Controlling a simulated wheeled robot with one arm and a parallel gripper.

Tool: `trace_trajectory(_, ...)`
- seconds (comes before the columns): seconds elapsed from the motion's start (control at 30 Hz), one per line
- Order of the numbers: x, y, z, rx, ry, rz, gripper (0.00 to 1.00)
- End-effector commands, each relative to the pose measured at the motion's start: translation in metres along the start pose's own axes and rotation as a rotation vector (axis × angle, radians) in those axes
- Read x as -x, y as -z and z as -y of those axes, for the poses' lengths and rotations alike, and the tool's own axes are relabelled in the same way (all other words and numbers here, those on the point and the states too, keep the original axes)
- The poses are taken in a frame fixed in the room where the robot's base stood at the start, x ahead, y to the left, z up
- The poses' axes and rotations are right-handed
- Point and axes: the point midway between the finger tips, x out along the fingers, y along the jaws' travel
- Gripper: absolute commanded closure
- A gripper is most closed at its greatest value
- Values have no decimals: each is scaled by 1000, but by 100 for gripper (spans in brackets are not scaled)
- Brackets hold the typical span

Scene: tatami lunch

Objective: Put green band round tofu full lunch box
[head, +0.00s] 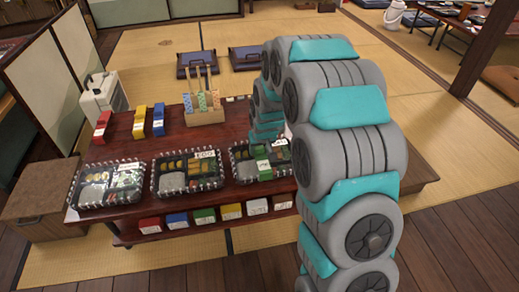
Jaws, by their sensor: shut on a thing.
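Three black-rimmed lunch boxes with food stand in a row on the low dark red table: a left one (110,186), a middle one (187,173) and a right one (242,173). A green piece (263,168), which looks like the green band, shows at the right lunch box. I cannot tell whether it goes round the box or sits above it. My arm comes down at this box's far side. My gripper is hidden behind the arm's links.
Red (102,126), yellow (140,122) and blue (158,120) bands stand at the table's (140,218) back left. A wooden holder (205,117) with patterned sticks stands behind the boxes. Several coloured labelled packs (204,215) line the lower shelf. My arm covers the table's right part.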

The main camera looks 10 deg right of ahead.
Motion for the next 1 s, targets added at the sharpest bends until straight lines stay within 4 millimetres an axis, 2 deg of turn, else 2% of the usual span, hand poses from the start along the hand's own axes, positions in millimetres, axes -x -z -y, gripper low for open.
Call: trace_trajectory(1.0, -8, -3, 0, 0, 0, 0, 68)
